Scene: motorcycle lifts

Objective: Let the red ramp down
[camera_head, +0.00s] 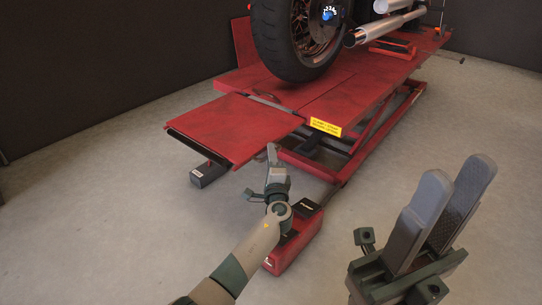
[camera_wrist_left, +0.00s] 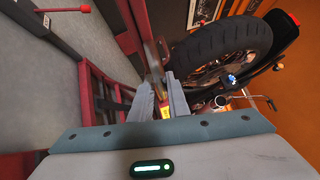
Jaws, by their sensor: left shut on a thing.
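The red ramp (camera_head: 235,122) is a flat red plate at the near-left end of the red motorcycle lift (camera_head: 340,95). It sticks out roughly level with the platform, with a dark strip along its outer end. My left gripper (camera_head: 272,153) is at the ramp's near side edge, shut on it. In the left wrist view the ramp shows edge-on as a red strip (camera_wrist_left: 128,30) running down to the fingers (camera_wrist_left: 160,100); the exact grip is partly hidden. My right gripper (camera_head: 447,205) is in the front right, with a gap between its fingers, empty and away from the lift.
A motorcycle stands on the lift, its wheel (camera_head: 282,40) just behind the ramp. A red pedal unit (camera_head: 290,248) sits on the floor beneath my left arm. A dark block (camera_head: 208,174) is under the ramp's outer end. The floor to the left is clear.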

